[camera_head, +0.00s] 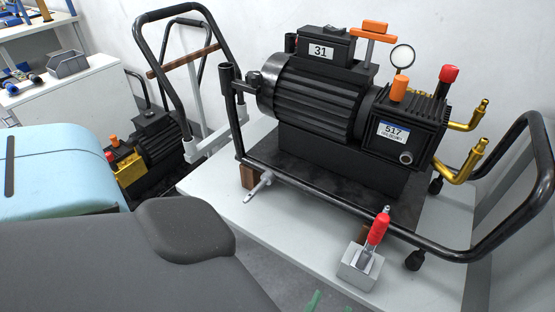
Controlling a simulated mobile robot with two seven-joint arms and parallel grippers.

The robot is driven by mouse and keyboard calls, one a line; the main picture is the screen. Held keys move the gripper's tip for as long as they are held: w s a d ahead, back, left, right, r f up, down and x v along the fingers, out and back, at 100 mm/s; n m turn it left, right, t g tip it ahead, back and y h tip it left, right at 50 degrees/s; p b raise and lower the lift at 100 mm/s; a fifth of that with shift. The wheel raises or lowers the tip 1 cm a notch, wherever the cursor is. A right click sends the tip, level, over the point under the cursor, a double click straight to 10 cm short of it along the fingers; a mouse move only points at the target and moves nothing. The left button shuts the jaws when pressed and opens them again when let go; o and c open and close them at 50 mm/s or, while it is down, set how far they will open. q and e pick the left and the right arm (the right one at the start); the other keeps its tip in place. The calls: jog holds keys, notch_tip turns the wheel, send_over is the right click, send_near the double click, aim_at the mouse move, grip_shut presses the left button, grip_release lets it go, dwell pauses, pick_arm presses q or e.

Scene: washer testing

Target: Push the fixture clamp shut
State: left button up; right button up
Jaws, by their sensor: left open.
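The fixture clamp (377,233) has a red handle and stands on a pale metal block (358,270) at the front of the white table. Its handle points up and leans a little to the right. My left gripper (330,306) shows only as two green fingertips at the bottom edge, apart and empty, just in front of and left of the block. The rest of that gripper is cut off by the frame. My right gripper is not in view.
A black pump (322,95) labelled 31 and 517 stands behind the clamp in a black tubular frame (330,205). The frame's front bar runs close behind the clamp. A small metal fitting (261,184) sits at its left. The white table (290,235) is bare left of the clamp.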

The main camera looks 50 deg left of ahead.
pick_arm(q)
jog(key=s+r+m+h+p, duration=0.5)
jog(key=m+h, duration=0.3)
jog(key=m, duration=0.8)
jog(key=s+f+m+g+h+p, duration=0.1)
jog(key=s+m+g+p, duration=0.2)
jog(key=m, duration=0.4)
jog(key=s+a+f+m+g+h+p, duration=0.1)
jog(key=s+f+m+g+h+p, duration=0.1)
jog(key=m+g, duration=0.3)
jog(key=shift+s+f+m+p, duration=0.3)
jog(key=shift+s+m+p, duration=0.5)
jog(key=shift+m, duration=0.7)
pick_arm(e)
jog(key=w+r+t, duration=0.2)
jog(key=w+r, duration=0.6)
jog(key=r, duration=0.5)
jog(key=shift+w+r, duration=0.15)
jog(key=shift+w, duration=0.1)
pick_arm(q)
jog(key=shift+w, duration=0.1)
jog(key=shift+a, duration=0.1)
